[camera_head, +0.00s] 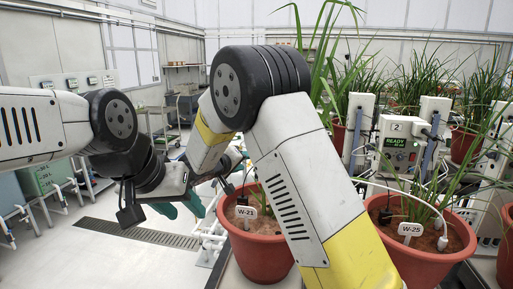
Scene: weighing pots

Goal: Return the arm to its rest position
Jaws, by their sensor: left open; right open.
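My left arm comes in from the left and bends at a black joint. Its gripper (180,207) hangs over the pale floor, left of the pot labelled W-21, with teal fingers apart and nothing between them. My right arm rises from the bottom right to a large black elbow and folds down to the left. Its gripper (232,168) is mostly hidden behind that arm; only small bluish parts show near the rim of the W-21 pot (255,254). I cannot tell whether they touch the pot. That pot holds a green plant and is partly covered by my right arm.
A second pot labelled W-25 (424,268) stands at the right. Behind it is a white device marked 2 (397,127) with a lit READY display. More potted plants fill the back right. Green bins (46,178) and a trolley (187,104) stand at the left and back; floor between is clear.

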